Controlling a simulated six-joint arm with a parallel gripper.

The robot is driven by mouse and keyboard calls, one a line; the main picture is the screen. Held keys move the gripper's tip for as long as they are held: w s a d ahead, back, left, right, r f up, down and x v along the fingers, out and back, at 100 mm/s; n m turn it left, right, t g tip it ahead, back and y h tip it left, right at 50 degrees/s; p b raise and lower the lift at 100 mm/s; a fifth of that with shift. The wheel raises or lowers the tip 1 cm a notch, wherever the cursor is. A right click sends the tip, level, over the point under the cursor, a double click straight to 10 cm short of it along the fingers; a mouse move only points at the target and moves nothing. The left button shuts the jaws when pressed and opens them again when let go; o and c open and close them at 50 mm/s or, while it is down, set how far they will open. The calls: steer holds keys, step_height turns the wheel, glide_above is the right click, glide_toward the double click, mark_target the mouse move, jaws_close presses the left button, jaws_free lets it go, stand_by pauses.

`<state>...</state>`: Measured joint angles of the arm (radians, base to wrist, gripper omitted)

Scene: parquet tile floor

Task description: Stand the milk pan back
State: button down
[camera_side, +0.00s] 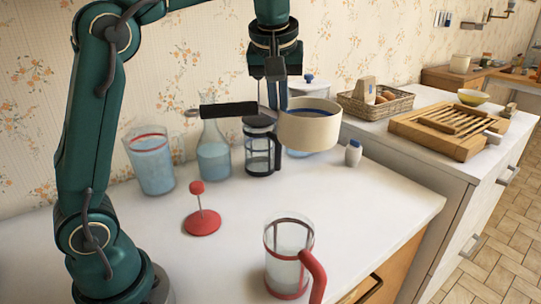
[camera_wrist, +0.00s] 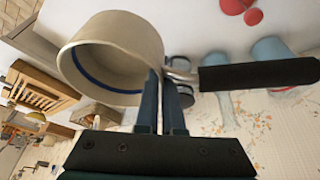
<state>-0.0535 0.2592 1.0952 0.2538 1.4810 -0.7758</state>
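The milk pan (camera_side: 312,132) is cream outside with a blue line inside and a long black handle (camera_side: 228,110) pointing left. It hangs roughly level above the counter, with the small dark-framed press behind or below its handle. My gripper (camera_side: 276,108) comes down from above and is shut on the pan where wall and handle meet. In the wrist view the pan (camera_wrist: 105,50) lies left of my fingers (camera_wrist: 162,78) and its handle (camera_wrist: 258,74) runs right. The exact grip on rim or handle root is partly hidden.
A basket (camera_side: 375,104) and slatted board (camera_side: 450,132) are at right.

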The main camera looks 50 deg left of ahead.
steer(key=a, duration=0.5)
step_height(320, 180, down, 10)
steer(key=shift+w+d+f, duration=1)
steer(key=shift+d+f, duration=0.8)
steer(key=shift+w+d+f, duration=1.05)
steer(key=shift+d+f, duration=0.8)
steer(key=shift+w+d+f, duration=1)
steer(key=shift+d+f, duration=0.8)
steer(key=shift+f, duration=0.1)
steer(key=c, duration=1.5)
jaws_free()
steer(key=shift+f, duration=0.1)
steer(key=o, duration=0.5)
steer(key=shift+c, duration=0.2)
